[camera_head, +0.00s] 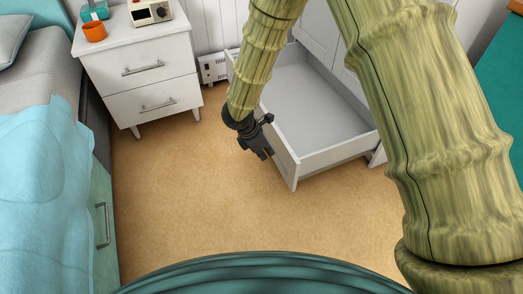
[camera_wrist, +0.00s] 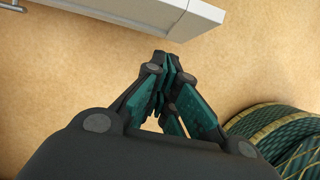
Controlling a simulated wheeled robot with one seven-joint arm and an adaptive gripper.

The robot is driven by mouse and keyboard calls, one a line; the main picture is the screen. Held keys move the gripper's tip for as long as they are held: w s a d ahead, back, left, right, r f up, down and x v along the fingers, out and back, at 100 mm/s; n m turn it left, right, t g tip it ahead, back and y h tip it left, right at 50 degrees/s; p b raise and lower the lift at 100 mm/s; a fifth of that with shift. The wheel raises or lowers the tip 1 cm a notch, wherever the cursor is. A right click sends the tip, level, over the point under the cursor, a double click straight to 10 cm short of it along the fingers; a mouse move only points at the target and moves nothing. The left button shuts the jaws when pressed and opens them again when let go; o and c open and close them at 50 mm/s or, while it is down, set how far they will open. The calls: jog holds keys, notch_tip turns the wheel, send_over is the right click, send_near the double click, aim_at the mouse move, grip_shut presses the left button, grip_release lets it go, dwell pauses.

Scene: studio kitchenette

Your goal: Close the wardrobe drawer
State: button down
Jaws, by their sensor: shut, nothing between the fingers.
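The wardrobe drawer (camera_head: 312,120) is a white, empty box pulled well out of the white wardrobe (camera_head: 318,30) in the head view. Its front panel (camera_head: 287,160) faces left and toward me. In the wrist view the closed fingertips (camera_wrist: 164,62) are over the floor. The drawer front (camera_wrist: 185,12) crosses the top of that view, slightly apart from the fingertips, with a bar handle (camera_wrist: 12,5) at the left.
A white nightstand (camera_head: 140,75) with an orange cup (camera_head: 95,31) and a small white device (camera_head: 150,12) stands at the left back. A bed (camera_head: 45,165) with a drawer handle (camera_head: 103,225) lines the left side. The tan floor (camera_head: 190,195) between is clear.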

jog(key=w+d+f+b, duration=0.2)
jog(key=d+f+b, duration=0.1)
jog(key=d, duration=0.2)
dwell(0.3)
dwell(0.4)
jog(key=w+d+p, duration=0.4)
jog(key=d+p, duration=0.2)
jog(key=d, duration=0.5)
jog(key=w+d+p, duration=0.4)
jog(key=d+p, duration=0.1)
jog(key=d, duration=0.7)
jog(key=w+d+p, duration=0.5)
jog(key=d+p, duration=0.1)
jog(key=d, duration=0.5)
jog(key=shift+d+p, duration=0.25)
jog(key=shift+p, duration=0.1)
jog(key=shift+w+a+f, duration=0.1)
